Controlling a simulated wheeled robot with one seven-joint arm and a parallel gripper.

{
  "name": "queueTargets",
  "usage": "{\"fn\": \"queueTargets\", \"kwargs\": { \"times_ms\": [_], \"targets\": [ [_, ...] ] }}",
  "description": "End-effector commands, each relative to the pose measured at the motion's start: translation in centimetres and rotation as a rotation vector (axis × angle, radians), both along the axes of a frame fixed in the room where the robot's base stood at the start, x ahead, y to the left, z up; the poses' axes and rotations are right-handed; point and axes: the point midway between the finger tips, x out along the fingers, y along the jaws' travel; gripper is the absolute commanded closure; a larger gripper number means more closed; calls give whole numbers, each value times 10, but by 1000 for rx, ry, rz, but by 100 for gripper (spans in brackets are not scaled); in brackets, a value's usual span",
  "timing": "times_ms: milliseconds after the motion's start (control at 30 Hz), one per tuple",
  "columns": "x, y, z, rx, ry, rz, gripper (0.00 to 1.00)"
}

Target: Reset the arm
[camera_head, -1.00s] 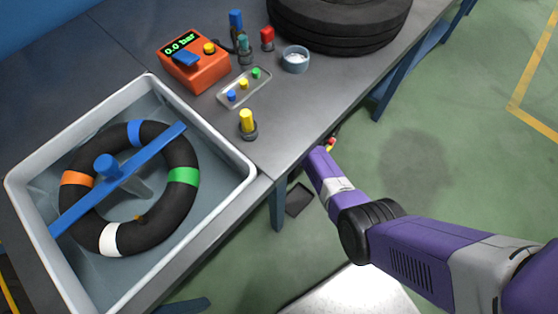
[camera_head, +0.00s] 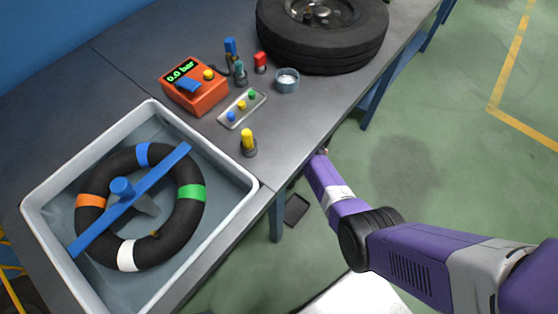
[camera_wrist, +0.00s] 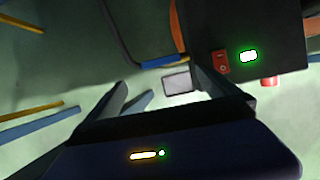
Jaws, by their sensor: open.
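My purple arm (camera_head: 420,262) reaches in from the right in the head view, with its far end low beside the workbench (camera_head: 290,130) edge, over the floor. The gripper itself is mostly hidden there. In the wrist view my gripper (camera_wrist: 160,95) shows two dark fingers spread apart, with nothing between them but the floor and a grey flat object (camera_wrist: 178,83) farther off. The gripper is open and empty.
On the bench stand a grey tub (camera_head: 232,220) with a black ring (camera_head: 185,235), an orange gauge box (camera_head: 195,92), a small tray (camera_head: 228,122), coloured-capped pieces and a tyre (camera_head: 330,50). Green floor (camera_head: 450,150) at right is open.

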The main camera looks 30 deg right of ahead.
Motion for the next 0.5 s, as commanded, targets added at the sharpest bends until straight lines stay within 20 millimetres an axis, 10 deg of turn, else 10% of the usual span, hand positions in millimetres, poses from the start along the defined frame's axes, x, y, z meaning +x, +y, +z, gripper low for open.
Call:
{"fn": "queueTargets", "kwargs": {
  "times_ms": [500],
  "targets": [
    [11, 0, -8, -4, -18, 3, 1]
  ]
}}
